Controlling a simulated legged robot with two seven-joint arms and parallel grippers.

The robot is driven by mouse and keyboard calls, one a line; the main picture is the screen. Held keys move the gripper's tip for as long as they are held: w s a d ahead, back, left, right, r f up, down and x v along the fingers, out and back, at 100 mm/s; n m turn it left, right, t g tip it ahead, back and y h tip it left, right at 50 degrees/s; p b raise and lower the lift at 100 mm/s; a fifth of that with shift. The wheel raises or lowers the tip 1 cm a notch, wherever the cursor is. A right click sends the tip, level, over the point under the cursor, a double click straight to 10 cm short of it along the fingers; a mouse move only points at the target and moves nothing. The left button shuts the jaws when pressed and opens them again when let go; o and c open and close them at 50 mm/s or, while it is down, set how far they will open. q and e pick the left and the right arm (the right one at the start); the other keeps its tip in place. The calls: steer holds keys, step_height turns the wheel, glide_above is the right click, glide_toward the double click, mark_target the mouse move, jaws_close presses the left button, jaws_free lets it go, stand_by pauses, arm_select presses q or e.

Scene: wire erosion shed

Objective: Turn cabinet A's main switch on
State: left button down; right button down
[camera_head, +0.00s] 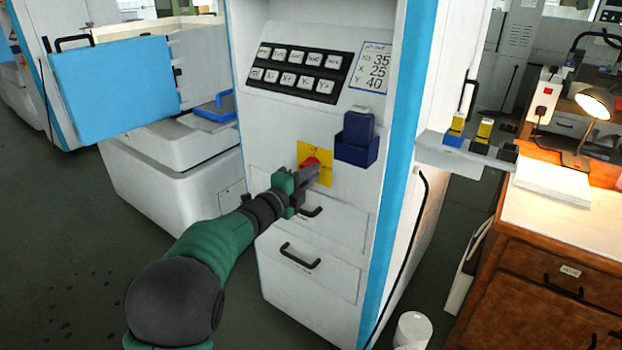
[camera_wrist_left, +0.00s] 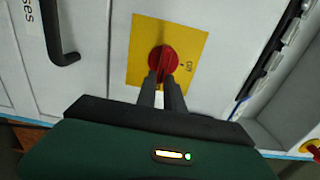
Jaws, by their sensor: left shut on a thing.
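Cabinet A (camera_head: 280,130) is a tall white cabinet with blue edges in the middle of the head view. Its main switch (camera_wrist_left: 162,59) is a red rotary knob on a yellow plate (camera_wrist_left: 195,40). The plate also shows in the head view (camera_head: 326,177). An "on" mark is printed on the plate, to the right of the knob in the left wrist view. My left gripper (camera_head: 312,172) is shut on the knob's grip, its two fingers on either side of it (camera_wrist_left: 162,78). My right gripper is out of view.
A dark blue holder (camera_head: 357,150) sits on the cabinet front to the right of the switch. Drawer handles (camera_head: 300,257) stick out below. A button panel (camera_head: 298,73) is above. A wooden desk (camera_head: 555,260) with a lit lamp stands at right.

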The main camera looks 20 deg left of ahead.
arm_select(q)
steer(key=shift+d+f, duration=0.1)
steer(key=shift+f, duration=0.4)
steer(key=c, duration=1.5)
jaws_free()
steer(key=shift+r, duration=0.1)
steer(key=shift+o, duration=0.2)
steer(key=shift+r, duration=0.15)
steer(key=p+v, duration=0.2)
steer(key=v, duration=1.4)
steer(key=shift+s, duration=0.4)
steer(key=shift+a, duration=0.2)
